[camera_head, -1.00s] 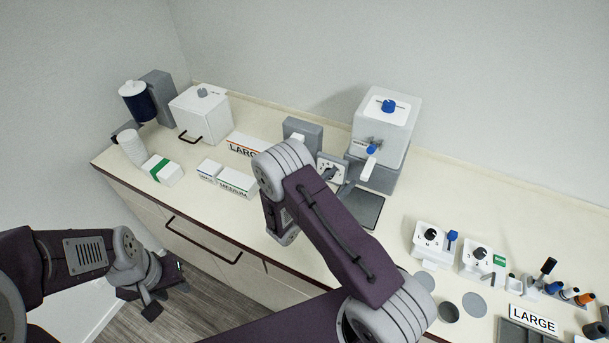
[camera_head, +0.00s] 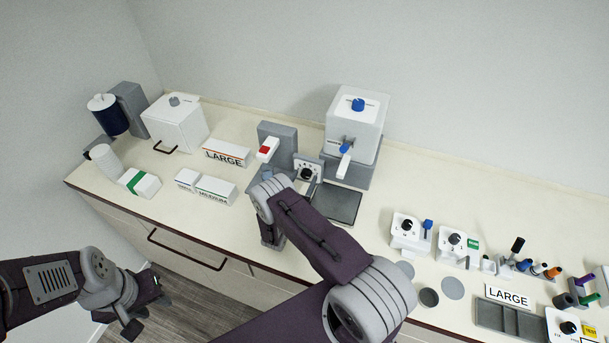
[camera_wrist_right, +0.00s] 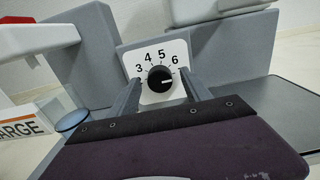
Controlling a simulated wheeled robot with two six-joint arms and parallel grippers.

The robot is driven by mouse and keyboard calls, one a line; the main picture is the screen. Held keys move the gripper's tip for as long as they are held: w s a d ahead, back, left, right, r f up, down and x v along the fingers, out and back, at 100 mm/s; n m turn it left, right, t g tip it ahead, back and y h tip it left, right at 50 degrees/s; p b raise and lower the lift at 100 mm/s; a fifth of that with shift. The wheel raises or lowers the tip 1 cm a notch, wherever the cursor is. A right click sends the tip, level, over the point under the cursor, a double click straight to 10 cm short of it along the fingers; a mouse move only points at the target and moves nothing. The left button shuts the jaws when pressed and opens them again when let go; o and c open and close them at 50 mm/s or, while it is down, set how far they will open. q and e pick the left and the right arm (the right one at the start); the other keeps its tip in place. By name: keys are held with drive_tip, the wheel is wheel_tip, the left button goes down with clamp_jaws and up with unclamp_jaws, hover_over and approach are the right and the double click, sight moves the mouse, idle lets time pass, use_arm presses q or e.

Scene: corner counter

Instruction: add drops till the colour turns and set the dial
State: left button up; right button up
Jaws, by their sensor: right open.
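A white dial plate with a black knob (camera_head: 306,173) stands beside a grey stand (camera_head: 280,135) with a white and red part (camera_head: 267,150). In the right wrist view the knob (camera_wrist_right: 160,79) has its white mark pointing right, just below the 6. A round blue-topped thing (camera_wrist_right: 72,120) sits low at the left, below the white and red part; its contents are unclear. My right gripper (camera_wrist_right: 160,98) is open, its fingers apart on either side of the knob's lower part, contact unclear. My left gripper (camera_head: 148,313) is open and empty, off the counter's front.
A white machine with blue knobs (camera_head: 355,125) stands right of the dial, by a dark tray (camera_head: 338,203). A LARGE box (camera_head: 227,153) and smaller boxes stand left. White knob boxes (camera_head: 408,228), several coloured-capped items and a grey tray (camera_head: 500,318) crowd the right.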

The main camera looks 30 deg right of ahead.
drive_tip(key=shift+w+d, duration=0.4)
drive_tip(key=shift+d, duration=0.1)
drive_tip(key=shift+a, duration=0.1)
drive_tip(key=shift+c, duration=0.6)
clamp_jaws()
